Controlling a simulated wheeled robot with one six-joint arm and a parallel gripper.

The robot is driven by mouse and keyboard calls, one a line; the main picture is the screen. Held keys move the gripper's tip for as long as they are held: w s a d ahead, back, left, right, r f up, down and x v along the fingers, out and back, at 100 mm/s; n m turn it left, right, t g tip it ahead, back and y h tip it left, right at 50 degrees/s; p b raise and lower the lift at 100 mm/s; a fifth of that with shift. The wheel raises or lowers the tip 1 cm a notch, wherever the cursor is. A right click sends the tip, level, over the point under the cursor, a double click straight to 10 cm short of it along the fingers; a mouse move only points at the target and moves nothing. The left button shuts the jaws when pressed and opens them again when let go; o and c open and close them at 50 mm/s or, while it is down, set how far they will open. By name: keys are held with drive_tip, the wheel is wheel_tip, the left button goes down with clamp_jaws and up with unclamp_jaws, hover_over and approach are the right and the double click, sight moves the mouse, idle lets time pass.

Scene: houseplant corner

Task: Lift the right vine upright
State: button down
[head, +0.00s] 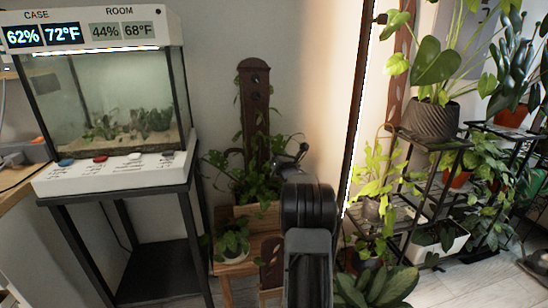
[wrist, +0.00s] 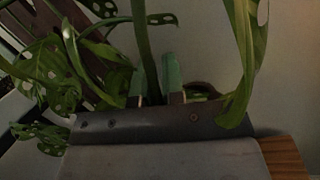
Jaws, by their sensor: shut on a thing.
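A leafy vine plant (head: 252,182) grows in a wooden planter box (head: 262,217) against a tall dark brown slatted board (head: 254,95) in the head view. My gripper (head: 283,160) is at the right side of this plant, with my arm partly blocking the planter. In the wrist view, my gripper (wrist: 154,84) has its two green-tipped fingers on either side of a thick green vine stem (wrist: 146,48) and is shut on it. The stem rises nearly upright between the fingers. Leaves with holes (wrist: 48,72) hang to the left, and a long leaf (wrist: 246,60) hangs to the right. The stem's base is hidden.
A glass case (head: 115,100) on a black stand is at the left. A small potted plant (head: 232,238) stands on the wooden stool (head: 229,268) in front of the planter. A bright upright lamp strip and black shelves (head: 430,165) with several plants stand at the right.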

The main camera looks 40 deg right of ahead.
drive_tip(key=c, duration=1.2)
unclamp_jaws()
drive_tip(key=shift+s, duration=0.1)
drive_tip(key=p+v, duration=0.2)
drive_tip(key=v, duration=1.1)
drive_tip(key=shift+s, duration=0.35)
drive_tip(key=shift+a, duration=0.15)
